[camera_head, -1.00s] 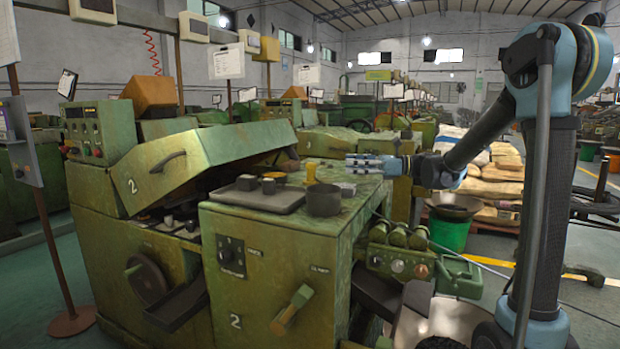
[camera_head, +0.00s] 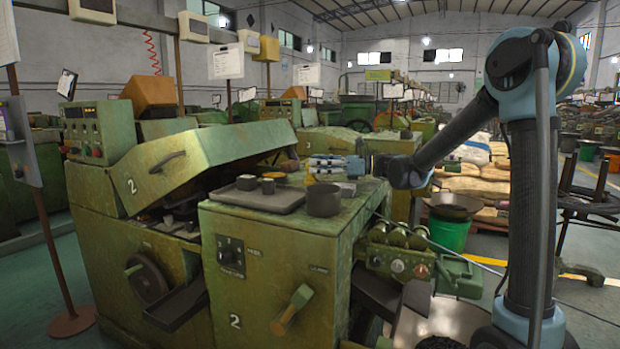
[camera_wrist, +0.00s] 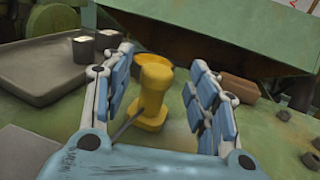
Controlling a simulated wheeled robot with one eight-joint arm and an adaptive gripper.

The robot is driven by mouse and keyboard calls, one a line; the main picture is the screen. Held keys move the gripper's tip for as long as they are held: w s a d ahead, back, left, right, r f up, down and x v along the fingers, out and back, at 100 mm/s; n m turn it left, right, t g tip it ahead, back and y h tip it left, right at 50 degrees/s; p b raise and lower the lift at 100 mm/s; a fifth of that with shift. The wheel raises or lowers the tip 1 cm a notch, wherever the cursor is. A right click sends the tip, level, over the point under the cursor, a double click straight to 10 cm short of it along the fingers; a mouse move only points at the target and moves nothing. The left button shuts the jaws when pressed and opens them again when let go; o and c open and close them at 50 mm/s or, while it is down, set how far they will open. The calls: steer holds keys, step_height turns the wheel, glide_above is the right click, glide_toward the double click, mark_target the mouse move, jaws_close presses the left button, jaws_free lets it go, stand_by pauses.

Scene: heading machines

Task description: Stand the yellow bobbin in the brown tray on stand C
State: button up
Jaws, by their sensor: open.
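The yellow bobbin (camera_wrist: 153,92) stands upright on the green machine top in the wrist view. My gripper (camera_wrist: 158,62) is open, with one blue-padded finger on each side of the bobbin. A gap shows on the right side; whether the left finger touches it I cannot tell. In the head view my gripper (camera_head: 325,163) is low over the machine top, and only a little of the bobbin (camera_head: 311,180) shows below the fingers. I cannot make out a brown tray or a stand marked C.
A grey tray (camera_head: 289,200) with several small dark cups lies left of the bobbin. A dark round pot (camera_head: 323,202) stands in front. The raised green cover (camera_head: 205,155) is at the left. A brown cylinder (camera_wrist: 238,88) lies behind the right finger.

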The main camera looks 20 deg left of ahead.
steer(key=shift+s+a, duration=0.15)
steer(key=shift+a, duration=0.4)
steer(key=shift+c, duration=0.6)
jaws_close()
step_height(320, 180, up, 10)
steer(key=shift+r, duration=0.1)
